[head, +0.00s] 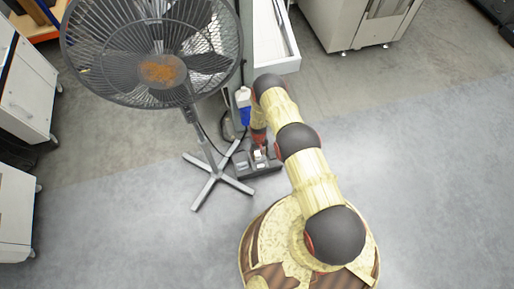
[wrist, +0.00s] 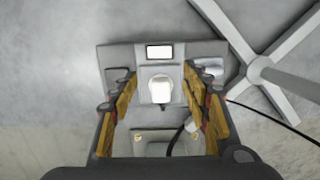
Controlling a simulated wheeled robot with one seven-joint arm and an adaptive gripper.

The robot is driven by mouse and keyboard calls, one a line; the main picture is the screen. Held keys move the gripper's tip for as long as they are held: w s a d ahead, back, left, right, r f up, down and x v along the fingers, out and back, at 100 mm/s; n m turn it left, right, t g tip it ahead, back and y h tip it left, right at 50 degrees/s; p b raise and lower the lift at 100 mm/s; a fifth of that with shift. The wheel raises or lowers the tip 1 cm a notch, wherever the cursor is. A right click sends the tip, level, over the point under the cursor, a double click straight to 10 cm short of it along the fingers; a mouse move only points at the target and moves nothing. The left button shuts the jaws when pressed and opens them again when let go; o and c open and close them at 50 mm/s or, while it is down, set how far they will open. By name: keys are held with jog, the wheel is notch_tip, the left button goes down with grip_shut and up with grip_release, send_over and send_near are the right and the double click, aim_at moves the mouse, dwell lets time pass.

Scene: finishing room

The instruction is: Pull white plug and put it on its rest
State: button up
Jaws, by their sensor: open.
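The white plug (wrist: 161,90) sits upright in a round grey seat on a grey floor box (wrist: 116,57) in the wrist view. My gripper (wrist: 160,76) is open, with one yellow-padded finger on each side of the plug and a visible gap to both. In the head view my gripper (head: 261,148) points down over the dark box (head: 262,168), and the arm partly hides both. A white-faced rectangle (wrist: 159,52) lies on the box above the plug in the picture. I cannot tell which part is the rest.
A large pedestal fan (head: 160,70) stands left of the box; its cross-shaped foot (head: 213,178) is close beside it. A dark cable (wrist: 174,143) runs below the plug between the fingers. A blue and white fitting (head: 244,105) is behind. Floor at the left front is clear.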

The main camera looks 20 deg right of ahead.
aim_at(258, 153)
jog(key=w+t, duration=0.1)
jog(key=w, duration=0.2)
jog(key=shift+w, duration=0.25)
jog(key=shift+w+f, duration=0.1)
jog(key=shift+w, duration=0.15)
notch_tip(258, 153, down, 8)
jog(key=b, duration=0.3)
jog(key=shift+r, duration=0.25)
jog(key=shift+c, duration=1.3)
grip_shut()
jog(key=shift+r, duration=0.2)
jog(key=shift+r+p, duration=0.75)
jog(key=shift+r, duration=0.65)
